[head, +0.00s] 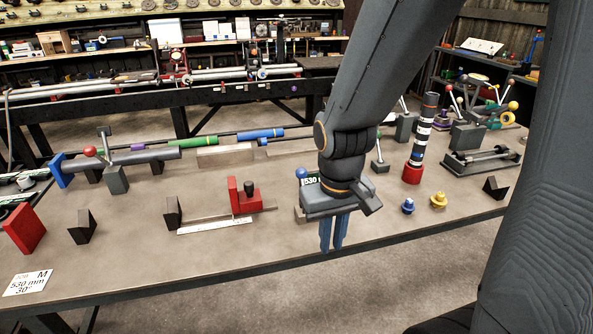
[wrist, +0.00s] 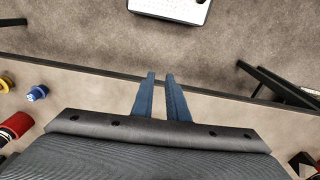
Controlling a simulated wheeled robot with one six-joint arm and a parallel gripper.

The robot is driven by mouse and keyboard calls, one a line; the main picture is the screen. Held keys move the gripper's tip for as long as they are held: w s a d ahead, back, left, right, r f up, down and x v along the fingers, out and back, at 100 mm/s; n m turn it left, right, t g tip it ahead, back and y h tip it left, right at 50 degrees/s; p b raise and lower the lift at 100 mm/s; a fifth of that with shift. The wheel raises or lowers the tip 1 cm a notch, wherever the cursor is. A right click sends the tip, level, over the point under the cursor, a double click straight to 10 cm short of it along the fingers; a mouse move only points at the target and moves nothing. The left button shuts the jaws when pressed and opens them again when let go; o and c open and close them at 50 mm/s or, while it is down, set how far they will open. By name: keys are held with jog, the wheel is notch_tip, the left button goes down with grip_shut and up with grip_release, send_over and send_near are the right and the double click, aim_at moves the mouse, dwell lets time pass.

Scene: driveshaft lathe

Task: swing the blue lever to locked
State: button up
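A blue ball knob (head: 301,173), which looks like the top of the blue lever, shows just left of my wrist in the head view, beside a small display reading 530. Its shaft and base are mostly hidden behind my gripper, so I cannot tell the lever's position. My gripper (head: 332,249) points down at the front edge of the bench, nearer the camera than the knob. In the wrist view my two blue fingers (wrist: 160,74) stand a narrow gap apart with nothing between them. The blue lever is not seen in the wrist view.
A red block slide (head: 240,196) with a scale stands left of my gripper. A small blue knob (head: 408,206) and a yellow knob (head: 438,200) stand to the right, near a banded dark cylinder (head: 422,135). A red-knobbed lever (head: 90,152) is far left. The bench front is mostly clear.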

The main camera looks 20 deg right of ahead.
jog(key=shift+w+a+f+n+g+h, duration=0.2)
jog(key=shift+a+f+n+g+h, duration=0.15)
jog(key=shift+n, duration=0.25)
grip_shut()
jog(key=w+n+h, duration=0.4)
jog(key=w, duration=0.1)
jog(key=w+a+n+t+h, duration=0.1)
jog(key=w+n+h, duration=0.1)
jog(key=w, duration=0.1)
jog(key=shift+w+f+n, duration=0.1)
jog(key=shift+f+n, duration=0.05)
jog(key=shift+n, duration=0.15)
jog(key=w+a+r+n+t+h, duration=0.4)
jog(key=w+a+t, duration=0.3)
jog(key=w+a, duration=0.45)
jog(key=shift+n+y, duration=0.6)
jog(key=shift+y, duration=0.05)
jog(key=p+x, duration=0.1)
jog(key=x, duration=0.2)
jog(key=p+x, duration=0.1)
jog(key=x, duration=0.7)
jog(key=shift+w+d+r+p, duration=0.25)
jog(key=shift+w+p, duration=0.1)
jog(key=shift+p, duration=0.05)
jog(key=s+d+r+p, duration=0.1)
jog(key=s+r+p, duration=0.1)
jog(key=shift+s+d, duration=0.35)
jog(key=shift+d, duration=0.05)
